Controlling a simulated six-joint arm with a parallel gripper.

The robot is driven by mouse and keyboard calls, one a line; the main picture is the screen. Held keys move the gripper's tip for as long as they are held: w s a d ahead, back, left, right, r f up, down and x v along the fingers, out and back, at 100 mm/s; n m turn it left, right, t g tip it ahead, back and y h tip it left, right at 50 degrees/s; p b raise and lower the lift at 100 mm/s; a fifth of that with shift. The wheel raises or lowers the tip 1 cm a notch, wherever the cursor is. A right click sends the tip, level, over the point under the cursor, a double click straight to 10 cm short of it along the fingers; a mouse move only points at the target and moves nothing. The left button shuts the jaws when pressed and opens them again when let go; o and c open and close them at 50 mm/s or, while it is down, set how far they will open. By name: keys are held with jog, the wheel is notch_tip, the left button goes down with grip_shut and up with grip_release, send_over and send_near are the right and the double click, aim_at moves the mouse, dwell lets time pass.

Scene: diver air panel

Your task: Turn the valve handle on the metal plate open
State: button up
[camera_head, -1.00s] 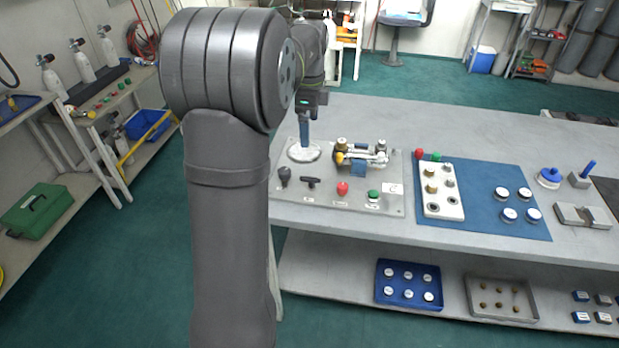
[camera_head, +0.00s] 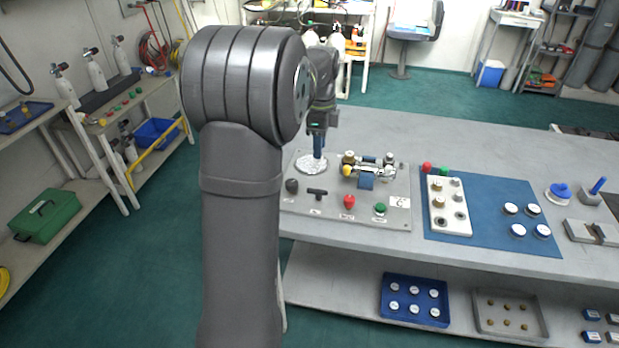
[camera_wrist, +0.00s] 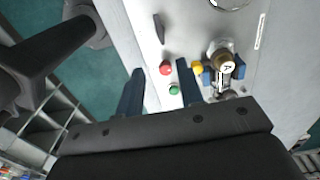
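The metal plate (camera_head: 330,213) lies on the left part of the workbench. A black T-shaped handle (camera_head: 317,193) stands on it between a black knob (camera_head: 292,186) and a red knob (camera_head: 349,201); a green knob (camera_head: 380,209) is to the right. Behind them is a brass and silver valve assembly (camera_head: 389,162) with a yellow knob (camera_head: 346,170) and blue block. The handle (camera_wrist: 159,28) shows beyond the fingertips.
Right of the plate, a blue mat (camera_head: 490,242) carries a white fitting block (camera_head: 437,217) and several gauges. A blue tray (camera_head: 387,308) and a grey tray (camera_head: 482,318) sit on the lower shelf. The bench behind the plate is clear.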

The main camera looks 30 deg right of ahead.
aim_at(318, 190)
notch_tip(318, 190, down, 14)
jog(key=shift+f, duration=0.25)
grip_shut()
